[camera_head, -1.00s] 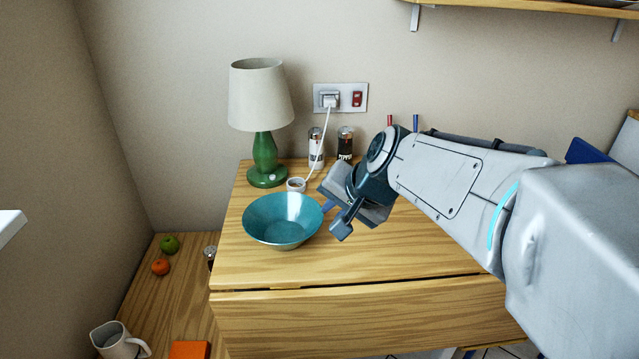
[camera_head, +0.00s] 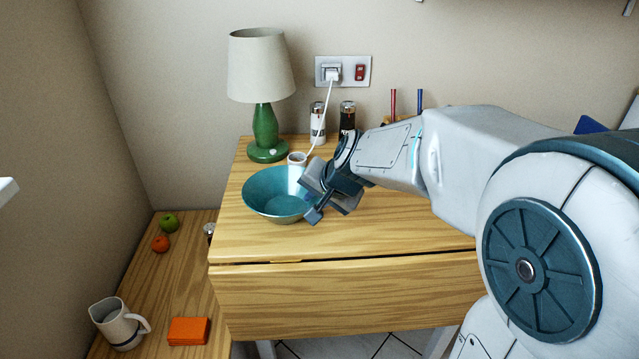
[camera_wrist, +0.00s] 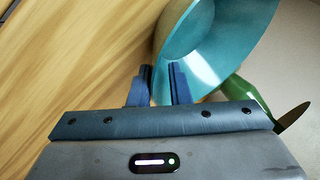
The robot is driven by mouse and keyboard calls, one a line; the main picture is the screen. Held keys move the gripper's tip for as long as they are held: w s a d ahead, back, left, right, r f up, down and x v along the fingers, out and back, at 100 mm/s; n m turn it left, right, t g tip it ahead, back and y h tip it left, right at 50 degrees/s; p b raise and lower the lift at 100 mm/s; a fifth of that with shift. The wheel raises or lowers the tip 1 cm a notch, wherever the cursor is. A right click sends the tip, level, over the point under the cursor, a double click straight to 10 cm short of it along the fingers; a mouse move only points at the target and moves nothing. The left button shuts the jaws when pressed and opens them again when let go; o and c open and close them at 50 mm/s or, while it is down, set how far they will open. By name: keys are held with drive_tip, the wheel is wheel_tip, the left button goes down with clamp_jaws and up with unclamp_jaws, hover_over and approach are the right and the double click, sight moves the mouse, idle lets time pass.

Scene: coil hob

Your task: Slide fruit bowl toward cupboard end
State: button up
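The fruit bowl (camera_head: 272,197), wide, teal and empty, stands upright on the wooden table, left of its middle. My gripper (camera_head: 312,198) is at the bowl's right rim and hides part of that side. In the wrist view the bowl (camera_wrist: 225,45) fills the upper right. The two dark blue fingers of my gripper (camera_wrist: 159,85) stand a little apart, one over the table and one overlapping the bowl near its rim. I cannot tell whether they touch the bowl. The cupboard end cannot be made out.
A green lamp (camera_head: 265,130) stands behind the bowl. A small white cup (camera_head: 297,159), a light shaker (camera_head: 317,125) and a dark shaker (camera_head: 347,117) are nearby. The table (camera_head: 245,240) is clear in front. A lower surface at left holds a jug (camera_head: 118,325) and fruit.

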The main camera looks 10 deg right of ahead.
drive_tip(key=shift+x, duration=1.1)
clamp_jaws()
drive_tip(key=shift+d+b, duration=0.1)
drive_tip(key=shift+b, duration=0.2)
